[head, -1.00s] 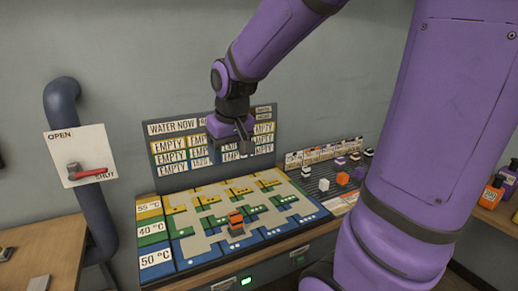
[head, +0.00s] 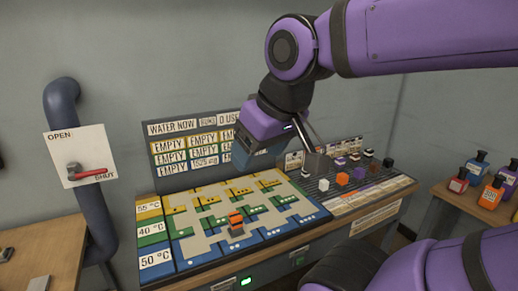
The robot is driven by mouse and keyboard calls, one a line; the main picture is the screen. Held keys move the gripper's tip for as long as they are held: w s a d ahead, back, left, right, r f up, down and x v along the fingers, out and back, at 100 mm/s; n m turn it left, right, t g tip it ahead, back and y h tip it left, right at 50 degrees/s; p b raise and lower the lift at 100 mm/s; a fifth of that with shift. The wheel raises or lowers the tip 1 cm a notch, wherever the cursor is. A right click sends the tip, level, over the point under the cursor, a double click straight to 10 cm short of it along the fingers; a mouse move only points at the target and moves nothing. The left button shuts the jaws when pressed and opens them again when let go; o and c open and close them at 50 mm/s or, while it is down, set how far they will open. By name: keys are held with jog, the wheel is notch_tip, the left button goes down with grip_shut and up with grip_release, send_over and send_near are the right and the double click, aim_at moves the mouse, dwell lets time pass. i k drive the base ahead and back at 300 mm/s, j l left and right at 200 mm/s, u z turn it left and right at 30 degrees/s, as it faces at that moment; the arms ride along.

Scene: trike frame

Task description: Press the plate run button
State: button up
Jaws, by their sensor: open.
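The wide plate (head: 215,222) lies on the bench, with yellow, green and blue parts and pale channels. Its left end carries labels 55, 40 and 50 °C. Small green lights show on the bench's front panel, one at the lower middle (head: 246,281) and a smaller one (head: 300,260) to its right. I cannot tell which of these, if any, is the plate run button. My gripper (head: 282,158) is open and seems empty, above the back right of the plate, apart from the front panel. It hides part of the display board.
An orange piece (head: 236,223) stands on the plate. A dark rack (head: 345,190) of small coloured blocks lies to the right. The display board (head: 165,150) stands behind. A red-handled lever (head: 88,172) is on the left wall, and bottles (head: 491,192) stand at right.

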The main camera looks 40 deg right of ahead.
aim_at(300, 261)
jog(key=z, duration=1.2)
